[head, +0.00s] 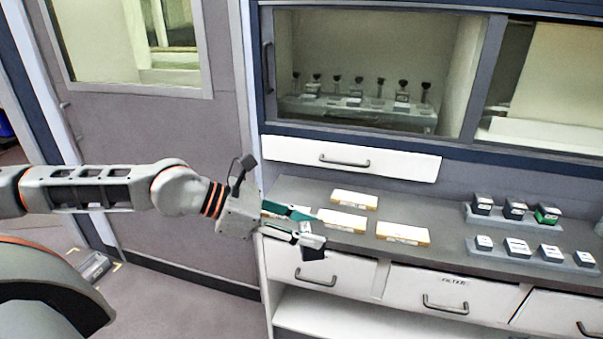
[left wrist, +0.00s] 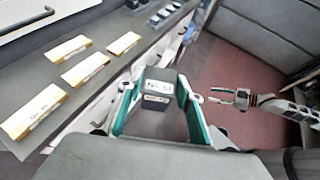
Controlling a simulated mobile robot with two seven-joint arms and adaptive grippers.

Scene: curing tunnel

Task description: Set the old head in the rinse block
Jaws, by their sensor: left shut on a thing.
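My left gripper (head: 308,228) is shut on a dark block with a white lettered label, which I take to be the old head (left wrist: 158,87). The left wrist view shows it between the teal fingers. In the head view the gripper and block are in front of the counter's front edge, above the drawers. My right gripper (left wrist: 224,97) seems to show small at the right of the left wrist view; its jaws are unclear. I cannot tell for sure which thing is the rinse block.
Several cream boxes (head: 343,221) lie on the grey counter (head: 445,222). At right, a rear holder (head: 526,226) bears three dark blocks, one green-banded, and a front holder (head: 510,257) bears several smaller pale-topped blocks. A glass-fronted cabinet (head: 365,65) is behind. Bare counter lies between boxes and holders.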

